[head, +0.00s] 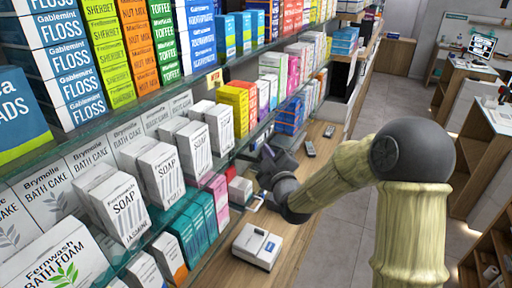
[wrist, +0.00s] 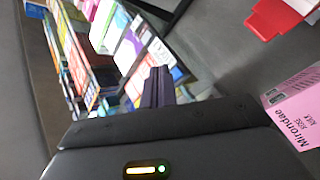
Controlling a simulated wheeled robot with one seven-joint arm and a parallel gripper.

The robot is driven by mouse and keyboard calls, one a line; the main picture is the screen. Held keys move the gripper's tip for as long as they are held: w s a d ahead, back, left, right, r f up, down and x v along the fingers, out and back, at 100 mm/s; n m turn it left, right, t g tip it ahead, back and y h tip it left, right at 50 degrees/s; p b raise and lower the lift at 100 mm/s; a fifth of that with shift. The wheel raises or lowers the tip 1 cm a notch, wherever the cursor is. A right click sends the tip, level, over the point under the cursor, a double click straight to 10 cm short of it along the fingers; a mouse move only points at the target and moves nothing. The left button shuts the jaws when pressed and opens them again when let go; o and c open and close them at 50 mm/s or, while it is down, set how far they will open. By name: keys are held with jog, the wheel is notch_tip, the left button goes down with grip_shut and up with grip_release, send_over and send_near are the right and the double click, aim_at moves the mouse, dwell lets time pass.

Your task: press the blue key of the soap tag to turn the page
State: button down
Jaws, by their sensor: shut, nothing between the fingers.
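My gripper (head: 268,153) is beyond the soap boxes, low beside the lower shelf and above the wooden counter. In the wrist view its dark fingers (wrist: 158,87) are together with nothing between them, pointing at a blurred, tilted shelf front. White soap boxes (head: 122,205) stand on the glass shelf at left in the head view. I cannot make out the soap tag or its blue key in either view. A small orange-and-white shelf label (head: 214,79) shows farther up, but its text is too small to read. Whether the fingers touch anything cannot be told.
Dark handheld devices (head: 311,148) lie farther back. A pink Mirondae box (wrist: 295,108) and a red-and-white item (wrist: 275,18) are at right in the wrist view. Open floor (head: 345,215) lies right of the counter.

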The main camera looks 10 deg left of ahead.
jog(key=shift+w+a+b, duration=0.1)
jog(key=shift+a+b, duration=0.1)
jog(key=shift+b, duration=0.1)
jog(key=shift+a, duration=0.25)
jog(key=shift+w+a+b, duration=0.2)
jog(key=shift+a+b, duration=0.25)
jog(key=shift+b, duration=0.1)
dwell(0.8)
jog(key=shift+d, duration=0.1)
jog(key=shift+s+d+b, duration=0.3)
jog(key=shift+d+b, duration=0.2)
jog(key=shift+d, duration=0.25)
jog(key=d, duration=0.1)
jog(key=s+d+b, duration=0.1)
jog(key=d, duration=0.1)
jog(key=d+b, duration=0.1)
jog(key=shift+s+d, duration=0.35)
